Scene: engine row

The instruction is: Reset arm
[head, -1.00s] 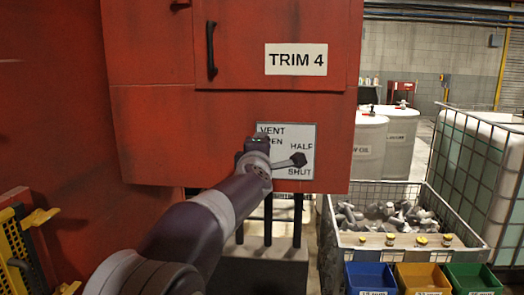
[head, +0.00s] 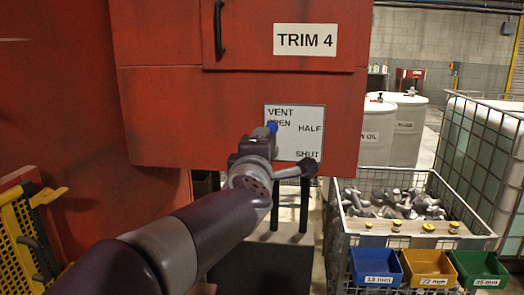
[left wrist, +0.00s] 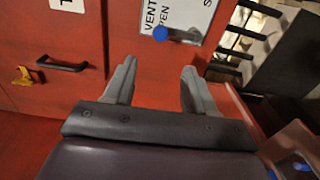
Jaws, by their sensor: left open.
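The vent plate (head: 311,135), marked OPEN, HALF and SHUT, is on the front of the red cabinet. A blue knob (head: 271,127) sits at the OPEN mark, just above my gripper. In the left wrist view the blue knob (left wrist: 160,33) is on a dark lever (left wrist: 185,38) beside the plate. My left gripper (head: 281,153) is in front of the plate's lower part, with its fingers spread. In the left wrist view my left gripper (left wrist: 158,72) is open and empty, and the knob is beyond its fingertips, apart from them. My right gripper is not in view.
The red cabinet (head: 150,110) has a door with a black handle (head: 219,27) above the plate. A wire crate (head: 455,205) of metal parts stands at right, with blue, yellow and green bins (head: 428,268) before it. A yellow guard (head: 22,245) is at lower left.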

